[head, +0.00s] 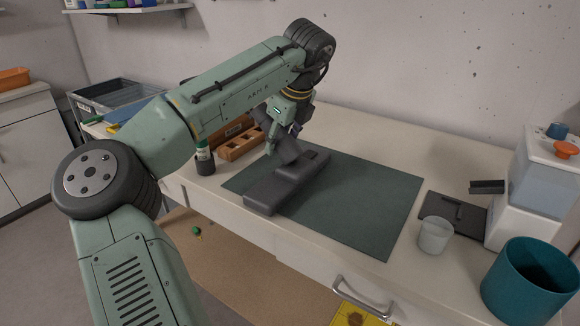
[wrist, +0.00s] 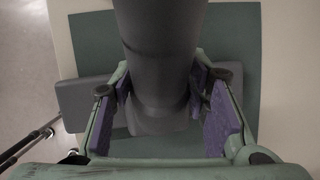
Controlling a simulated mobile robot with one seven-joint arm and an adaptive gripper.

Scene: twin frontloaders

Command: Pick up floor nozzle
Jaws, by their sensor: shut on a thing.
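The floor nozzle (head: 275,190) is dark grey, with a long flat foot and a round neck that leans up and left. Its foot is over the left part of the dark green mat (head: 370,210) in the head view; I cannot tell whether it touches the mat. My gripper (head: 285,140) is above it at the neck, partly hidden by my own wrist. In the wrist view the neck (wrist: 158,50) runs between the purple-padded fingers of my gripper (wrist: 160,88), which is shut on it.
A wooden holder (head: 240,146) and a small dark bottle (head: 205,160) stand left of the mat. To the right are a white cup (head: 435,236), a teal pot (head: 530,288) and a white machine (head: 535,205). The mat's right part is clear.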

